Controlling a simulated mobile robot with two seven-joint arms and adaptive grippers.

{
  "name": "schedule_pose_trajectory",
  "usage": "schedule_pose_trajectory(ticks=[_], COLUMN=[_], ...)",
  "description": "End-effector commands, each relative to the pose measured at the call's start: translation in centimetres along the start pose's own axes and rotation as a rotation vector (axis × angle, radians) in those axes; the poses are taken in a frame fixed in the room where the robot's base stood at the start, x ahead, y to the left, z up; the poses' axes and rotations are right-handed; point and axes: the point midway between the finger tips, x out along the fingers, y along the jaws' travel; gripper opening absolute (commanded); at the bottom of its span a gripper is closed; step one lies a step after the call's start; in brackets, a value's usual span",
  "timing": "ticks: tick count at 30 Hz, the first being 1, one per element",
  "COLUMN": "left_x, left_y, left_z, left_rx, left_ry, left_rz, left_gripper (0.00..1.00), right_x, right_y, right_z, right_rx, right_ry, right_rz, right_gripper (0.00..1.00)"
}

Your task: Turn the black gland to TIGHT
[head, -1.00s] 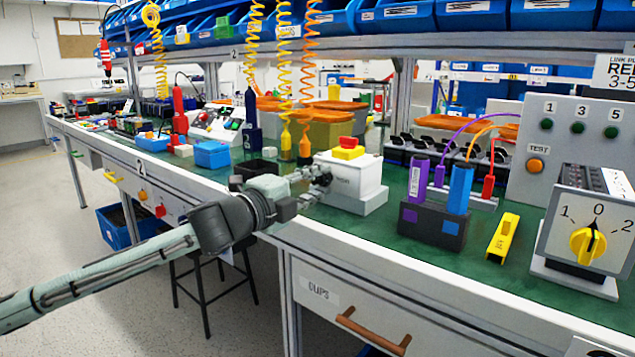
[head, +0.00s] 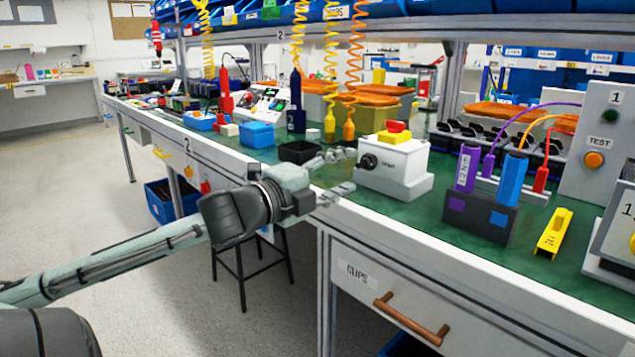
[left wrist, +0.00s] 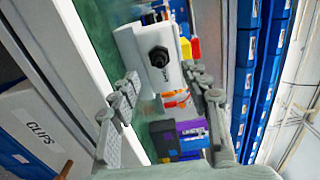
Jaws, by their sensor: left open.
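The black gland (head: 368,162) is a round knob on the left-facing side of a white box (head: 405,165) with a red and yellow button on top. A small label beside the gland is too blurred to read surely. My left gripper (head: 347,172) is open and empty to the left of the gland, its fingers pointing at the box and apart from it. In the left wrist view the gland (left wrist: 158,57) shows unobstructed, ahead of and above the space between the open fingers (left wrist: 165,82). My right gripper is not in view.
A black open bin (head: 299,152) lies behind my left gripper. Right of the box stand a dark block (head: 470,209) with purple and blue cylinders, a yellow part (head: 553,233) and a grey panel (head: 597,140). Coiled hoses hang above. The bench's front edge runs below my gripper.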

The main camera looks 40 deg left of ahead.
Motion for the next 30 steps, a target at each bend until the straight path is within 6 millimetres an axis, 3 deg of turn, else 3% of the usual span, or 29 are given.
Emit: schedule_pose_trajectory(ticks=[6, 12, 30], left_x=[-3.5, -5.7, -6.5], left_y=[0.2, 0.1, 0.0], left_z=[0.0, 0.0, 0.0], left_rx=[-0.002, -0.002, 0.001], left_ry=[-0.001, -0.001, 0.0], left_rz=[0.004, 0.003, 0.001], left_gripper=[0.47, 0.47, 0.47], right_x=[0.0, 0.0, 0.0], right_y=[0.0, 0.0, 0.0], right_z=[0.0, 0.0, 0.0], right_rx=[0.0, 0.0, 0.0], right_ry=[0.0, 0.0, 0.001], right_rz=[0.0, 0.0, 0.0], right_gripper=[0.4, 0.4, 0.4])
